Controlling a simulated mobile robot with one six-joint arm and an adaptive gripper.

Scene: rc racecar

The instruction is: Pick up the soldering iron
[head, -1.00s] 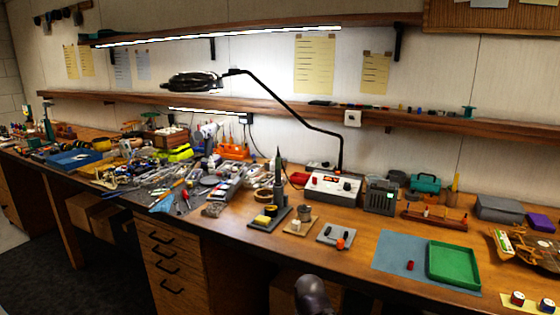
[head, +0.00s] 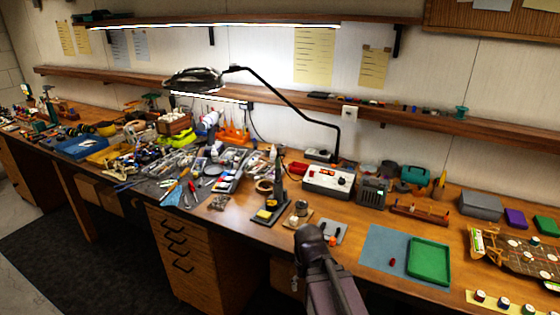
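The soldering iron (head: 279,178) appears as a slim dark upright shape, standing in its holder near the front edge of the workbench. The holder has a dark base plate (head: 258,221) with a yellow sponge (head: 265,213) on it. The iron's handle and tip are too small to tell apart. Part of my own arm rises from the bottom middle, to the right of and nearer than the holder. My gripper's fingers do not show in the view, so nothing can be seen touching the iron.
A black lamp arm (head: 290,108) reaches over the bench. Cluttered tools lie left. A blue mat (head: 379,249) with a green tray (head: 428,263) lies right.

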